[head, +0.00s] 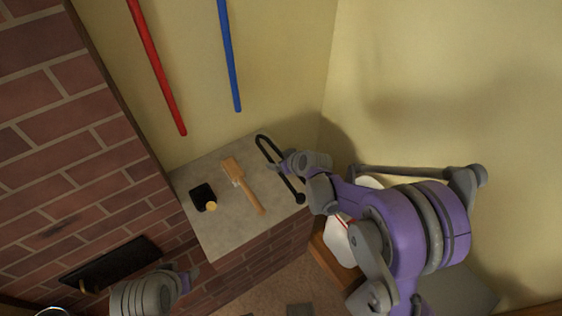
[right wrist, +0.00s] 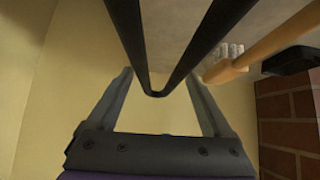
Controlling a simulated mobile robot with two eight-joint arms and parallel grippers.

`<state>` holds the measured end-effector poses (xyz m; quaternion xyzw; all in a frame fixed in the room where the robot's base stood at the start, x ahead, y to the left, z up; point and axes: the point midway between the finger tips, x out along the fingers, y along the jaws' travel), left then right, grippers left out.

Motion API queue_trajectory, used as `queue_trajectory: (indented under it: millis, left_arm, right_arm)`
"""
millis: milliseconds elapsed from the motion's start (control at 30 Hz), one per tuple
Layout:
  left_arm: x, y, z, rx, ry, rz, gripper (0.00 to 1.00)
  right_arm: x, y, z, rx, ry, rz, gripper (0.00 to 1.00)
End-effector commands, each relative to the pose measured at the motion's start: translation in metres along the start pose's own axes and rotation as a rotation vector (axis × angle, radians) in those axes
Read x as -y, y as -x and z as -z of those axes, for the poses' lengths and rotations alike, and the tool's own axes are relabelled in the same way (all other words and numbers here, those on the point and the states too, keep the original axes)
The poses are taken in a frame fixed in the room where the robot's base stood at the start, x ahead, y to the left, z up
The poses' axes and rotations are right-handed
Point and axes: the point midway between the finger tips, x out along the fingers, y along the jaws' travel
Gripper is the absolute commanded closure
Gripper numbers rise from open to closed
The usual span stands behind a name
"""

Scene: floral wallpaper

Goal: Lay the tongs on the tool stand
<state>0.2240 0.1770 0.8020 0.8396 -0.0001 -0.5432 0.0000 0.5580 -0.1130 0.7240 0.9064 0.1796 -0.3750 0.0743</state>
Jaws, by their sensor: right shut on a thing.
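The black tongs (head: 267,150), a long narrow loop, are at the right end of the grey stone top, beside my right gripper (head: 280,165). In the right wrist view the tongs (right wrist: 155,92) form a V whose bend lies between my fingers. My right gripper is shut on them. I cannot tell whether the tongs touch the stone top. My left gripper (head: 188,278) is low in the head view, away from the tongs, and its fingers are not clear. I cannot pick out a separate tool stand with certainty; the grey stone top (head: 222,228) bears the tools.
A wooden-handled brush (head: 249,192) and a black block with a wooden knob (head: 203,195) lie on the stone top. A brick wall (head: 70,130) rises at left. Red (head: 158,70) and blue (head: 230,55) rods are by the back wall. The stone top's front is clear.

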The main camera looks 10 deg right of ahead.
Motion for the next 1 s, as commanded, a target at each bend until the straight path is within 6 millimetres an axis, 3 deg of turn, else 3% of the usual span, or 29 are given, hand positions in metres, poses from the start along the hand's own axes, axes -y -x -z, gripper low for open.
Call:
queue_trajectory:
  millis: [500,1000]
  left_arm:
    - [0.0,-0.036,-0.016,0.013,0.0,0.0,0.5]
    - [0.0,-0.039,-0.017,0.014,0.0,0.0,0.5]
  right_arm:
    - [-0.001,-0.038,-0.038,0.0,-0.001,-0.002,1.0]
    - [0.0,-0.042,-0.043,-0.001,-0.002,-0.002,1.0]
